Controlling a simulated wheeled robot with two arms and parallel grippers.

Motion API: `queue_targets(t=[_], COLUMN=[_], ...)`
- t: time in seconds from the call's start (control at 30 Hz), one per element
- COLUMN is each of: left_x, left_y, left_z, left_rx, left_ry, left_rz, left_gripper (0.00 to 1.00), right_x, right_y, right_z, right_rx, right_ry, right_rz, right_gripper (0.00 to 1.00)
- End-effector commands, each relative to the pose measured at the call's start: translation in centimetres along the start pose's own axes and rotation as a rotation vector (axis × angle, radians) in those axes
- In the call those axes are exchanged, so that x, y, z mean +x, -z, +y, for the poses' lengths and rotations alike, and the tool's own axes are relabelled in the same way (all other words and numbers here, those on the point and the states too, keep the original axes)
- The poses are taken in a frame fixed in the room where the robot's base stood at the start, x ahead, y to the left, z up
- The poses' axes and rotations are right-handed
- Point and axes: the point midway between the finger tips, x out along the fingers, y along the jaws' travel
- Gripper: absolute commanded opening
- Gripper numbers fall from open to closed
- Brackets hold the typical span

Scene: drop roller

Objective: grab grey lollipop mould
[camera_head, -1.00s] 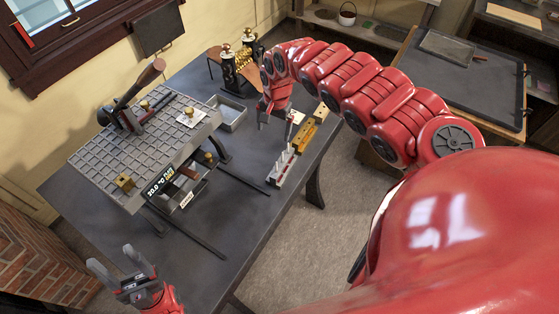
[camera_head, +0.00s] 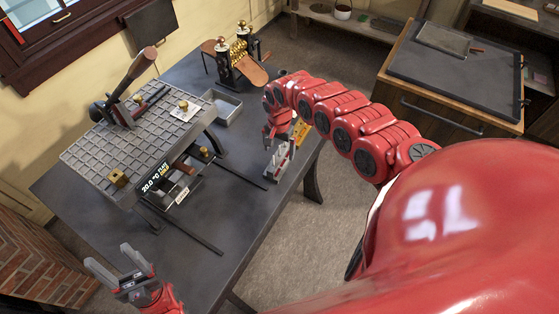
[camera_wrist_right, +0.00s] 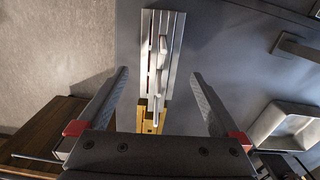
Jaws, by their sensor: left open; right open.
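The grey lollipop mould (camera_head: 279,165) lies near the right edge of the dark table, partly hidden by my right gripper (camera_head: 273,142). In the right wrist view the mould (camera_wrist_right: 174,60) is a long, ribbed grey block with a pale stick-like part along its top. My right gripper (camera_wrist_right: 160,75) is open above it. The mould's near end lies between the two fingers in that picture, with dark table visible on its right; I cannot tell the exact height gap. My left gripper (camera_head: 108,256) is open and empty at the lower left, away from the mould.
A yellow mould (camera_head: 301,131) lies at the grey mould's end; it also shows in the wrist view (camera_wrist_right: 153,118). A grey tray (camera_head: 226,107), a gridded plate (camera_head: 110,150) and a roller machine (camera_head: 237,65) are on the table (camera_head: 235,205). The table's right edge is close.

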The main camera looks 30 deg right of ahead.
Motion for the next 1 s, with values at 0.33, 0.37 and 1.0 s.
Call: queue_targets(t=[0.33,0.37,1.0], left_x=[1.4,1.4,1.5], left_y=[0.2,0.2,0.3], left_z=[-0.1,-0.1,-0.1], left_rx=[0.0,0.0,0.0], left_ry=[0.0,0.0,0.0], left_rz=[0.0,0.0,0.0], left_gripper=[0.6,0.6,0.6], right_x=[3.6,4.0,5.2], right_y=[-0.1,-0.1,0.1], right_z=[0.0,-0.1,0.1], right_rx=[-0.001,-0.001,0.0], right_ry=[0.001,0.001,-0.001], right_rz=[-0.005,-0.005,0.0], right_gripper=[1.0,1.0,0.59])
